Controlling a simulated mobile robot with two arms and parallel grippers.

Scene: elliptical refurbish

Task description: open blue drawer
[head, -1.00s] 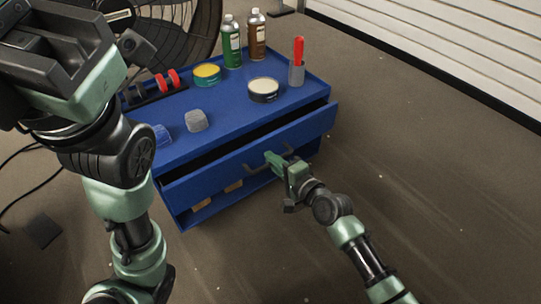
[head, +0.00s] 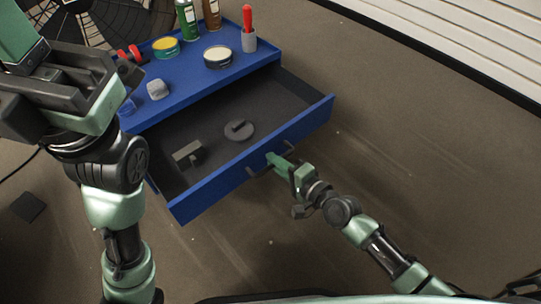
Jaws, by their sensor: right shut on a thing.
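The blue drawer (head: 215,193) is pulled far out of the blue cabinet (head: 212,85). Its dark interior shows, with a grey round item (head: 239,130) and a grey block-like item (head: 188,153) lying in it. My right gripper (head: 276,160) is shut on the dark bar handle (head: 258,170) at the drawer's front. My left gripper (head: 75,90) is raised at the left, in front of the cabinet's left end and apart from the drawer. I cannot tell whether its jaws are open.
On the cabinet top stand a yellow-topped tin (head: 166,48), a pale-topped tin (head: 218,57), a cup with a red-handled tool (head: 249,38), a grey lump (head: 158,89), and green (head: 187,20) and brown (head: 211,14) cans. Floor to the right is clear.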

